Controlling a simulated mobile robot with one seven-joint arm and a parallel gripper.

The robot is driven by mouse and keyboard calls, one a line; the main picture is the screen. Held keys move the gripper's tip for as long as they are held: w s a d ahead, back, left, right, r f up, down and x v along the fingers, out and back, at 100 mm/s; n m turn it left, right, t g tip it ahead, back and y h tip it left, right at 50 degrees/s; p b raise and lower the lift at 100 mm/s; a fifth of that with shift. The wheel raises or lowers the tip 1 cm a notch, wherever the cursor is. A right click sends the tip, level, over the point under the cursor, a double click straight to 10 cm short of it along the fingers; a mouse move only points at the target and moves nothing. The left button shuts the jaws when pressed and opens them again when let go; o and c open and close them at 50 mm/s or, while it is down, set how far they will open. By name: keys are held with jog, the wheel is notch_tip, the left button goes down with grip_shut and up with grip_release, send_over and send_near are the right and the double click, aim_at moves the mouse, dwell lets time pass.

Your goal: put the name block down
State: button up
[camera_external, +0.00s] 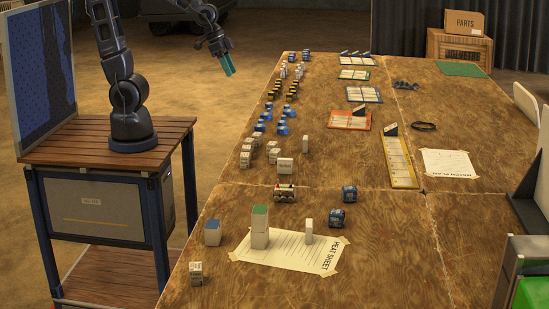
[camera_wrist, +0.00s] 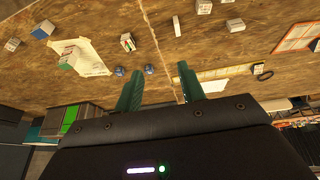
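My gripper (camera_external: 229,66) has teal fingers and hangs in the air beyond the table's left edge, well away from the blocks. In the wrist view my gripper (camera_wrist: 160,73) has its fingers apart with only the table behind them. Several white blocks stand on the table; I cannot tell which is the name block. A slim white block (camera_external: 309,230) stands upright on the HEAT SHEET (camera_external: 325,245), to the right of a tall green-topped block (camera_external: 260,226). A lettered white block (camera_external: 285,166) stands farther back. The sheet also shows in the wrist view (camera_wrist: 94,64).
A blue-topped block (camera_external: 212,232) and a small white block (camera_external: 196,273) stand near the left edge. Two blue blocks (camera_external: 349,193) (camera_external: 337,218) stand right of the sheet. Rows of small blocks line the far left.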

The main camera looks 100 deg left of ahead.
jog(key=s+r, duration=0.3)
jog(key=s, duration=0.4)
jog(key=s+a+r, duration=0.1)
jog(key=s+r, duration=0.3)
jog(key=s, duration=0.4)
jog(key=shift+s+n+y, duration=0.15)
jog(key=shift+n+y, duration=0.15)
jog(key=shift+y, duration=0.1)
jog(key=shift+r, duration=0.1)
